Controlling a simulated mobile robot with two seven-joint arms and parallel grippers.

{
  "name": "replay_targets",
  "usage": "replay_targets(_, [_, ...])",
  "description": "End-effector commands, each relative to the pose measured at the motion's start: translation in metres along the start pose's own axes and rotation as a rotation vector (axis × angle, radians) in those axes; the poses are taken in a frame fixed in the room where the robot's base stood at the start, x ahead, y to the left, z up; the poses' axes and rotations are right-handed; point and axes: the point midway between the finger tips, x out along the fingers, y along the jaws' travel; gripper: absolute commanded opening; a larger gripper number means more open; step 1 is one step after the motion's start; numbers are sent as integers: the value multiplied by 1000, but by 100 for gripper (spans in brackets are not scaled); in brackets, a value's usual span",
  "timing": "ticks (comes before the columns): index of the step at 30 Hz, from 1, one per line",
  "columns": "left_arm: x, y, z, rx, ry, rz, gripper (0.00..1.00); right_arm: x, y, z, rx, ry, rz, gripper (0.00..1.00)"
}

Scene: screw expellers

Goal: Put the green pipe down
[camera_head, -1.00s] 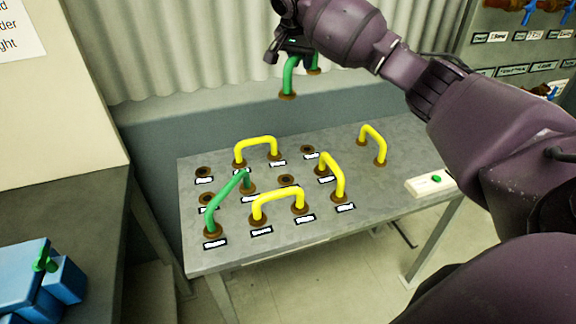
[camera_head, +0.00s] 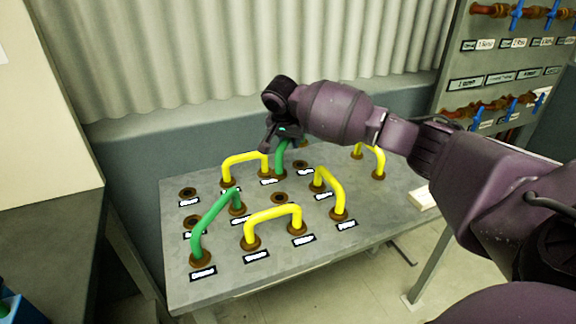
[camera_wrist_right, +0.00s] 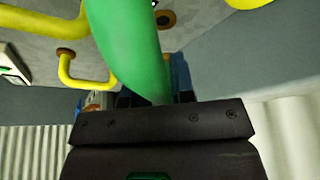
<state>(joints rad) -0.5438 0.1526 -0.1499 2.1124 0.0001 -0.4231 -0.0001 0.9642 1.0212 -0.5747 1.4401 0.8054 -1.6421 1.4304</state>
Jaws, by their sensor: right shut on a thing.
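My right gripper (camera_head: 281,140) is shut on a green pipe (camera_head: 282,157) at the back of the grey table (camera_head: 230,285). The visible leg of this pipe points down, its lower end close to the tabletop beside the right foot of the back yellow pipe. I cannot tell whether it touches the table or sits in a hole. The right wrist view shows the green pipe (camera_wrist_right: 125,40) large, running into my right gripper (camera_wrist_right: 158,100). A second green pipe (camera_head: 213,216) stands in sockets at the table's left. My left gripper is not in view.
Several yellow pipes stand on the table, including a back one (camera_head: 244,159), a front one (camera_head: 272,214) and a right one (camera_head: 331,185). Empty sockets show at the back left (camera_head: 188,194), in the middle (camera_head: 280,198) and right of the held pipe (camera_head: 303,167). A corrugated wall (camera_head: 240,60) stands behind.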

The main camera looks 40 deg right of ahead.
Motion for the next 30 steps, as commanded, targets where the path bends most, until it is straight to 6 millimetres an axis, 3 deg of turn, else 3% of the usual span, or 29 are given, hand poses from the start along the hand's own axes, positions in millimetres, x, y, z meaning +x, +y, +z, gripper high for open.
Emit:
replay_targets(3, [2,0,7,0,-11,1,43,16,0,6,-1,0,2,0])
replay_targets(11, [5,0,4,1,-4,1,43,28,0,11,1,1,1,0])
replay_targets(20, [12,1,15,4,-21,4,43,71,0,29,-1,0,4,0])
replay_targets(30, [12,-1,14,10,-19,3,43,72,0,29,1,2,-2,0])
